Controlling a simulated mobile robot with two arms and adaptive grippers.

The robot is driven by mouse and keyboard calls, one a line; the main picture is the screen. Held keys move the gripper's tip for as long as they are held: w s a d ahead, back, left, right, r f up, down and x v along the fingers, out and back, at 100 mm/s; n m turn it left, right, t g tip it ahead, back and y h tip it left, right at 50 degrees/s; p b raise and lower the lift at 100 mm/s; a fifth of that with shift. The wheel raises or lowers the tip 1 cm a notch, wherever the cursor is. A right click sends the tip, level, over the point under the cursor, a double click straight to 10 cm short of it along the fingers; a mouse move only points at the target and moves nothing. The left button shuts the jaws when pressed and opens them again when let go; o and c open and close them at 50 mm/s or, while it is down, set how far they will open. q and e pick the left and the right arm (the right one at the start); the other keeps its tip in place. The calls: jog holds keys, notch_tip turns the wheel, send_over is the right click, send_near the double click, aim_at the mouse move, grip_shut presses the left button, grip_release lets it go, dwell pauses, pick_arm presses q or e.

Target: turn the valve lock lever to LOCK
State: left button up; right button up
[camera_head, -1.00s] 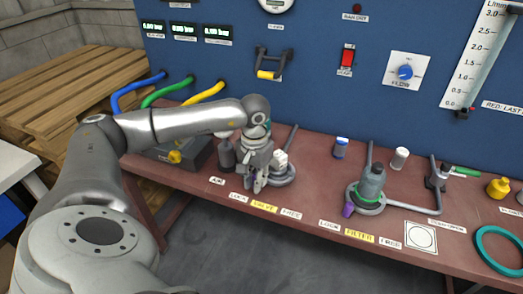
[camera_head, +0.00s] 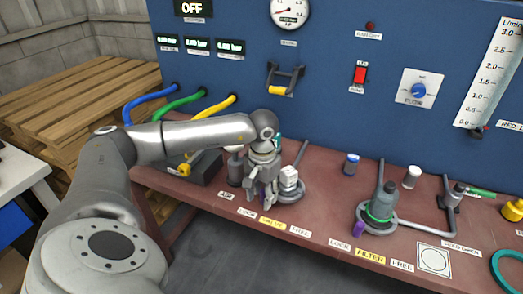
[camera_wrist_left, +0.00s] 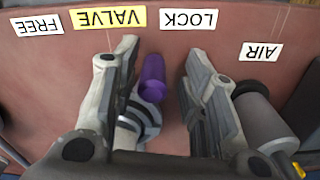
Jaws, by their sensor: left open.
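The purple valve lock lever (camera_wrist_left: 152,80) shows in the left wrist view between the fingers of my left gripper (camera_wrist_left: 160,58), nearer the left finger. The fingers are apart and not closed on it. The lever's end points toward the gap between the VALVE label (camera_wrist_left: 110,17) and the LOCK label (camera_wrist_left: 188,20). The FREE label (camera_wrist_left: 38,28) is at the left there. In the head view my left gripper (camera_head: 262,192) is low over the valve fixture (camera_head: 291,190) and largely hides the lever. My right gripper is not in view.
A filter fixture (camera_head: 379,207) with its own purple lever stands to the right on the red bench (camera_head: 325,205). A dark cylinder (camera_wrist_left: 270,125) at the AIR label is close beside the right finger. A blue panel (camera_head: 330,110) rises behind the bench.

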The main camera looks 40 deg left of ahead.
aim_at(262, 189)
pick_arm(q)
jog(key=shift+d+r, duration=0.15)
jog(key=shift+r, duration=0.25)
notch_tip(262, 189, up, 11)
dwell(0.5)
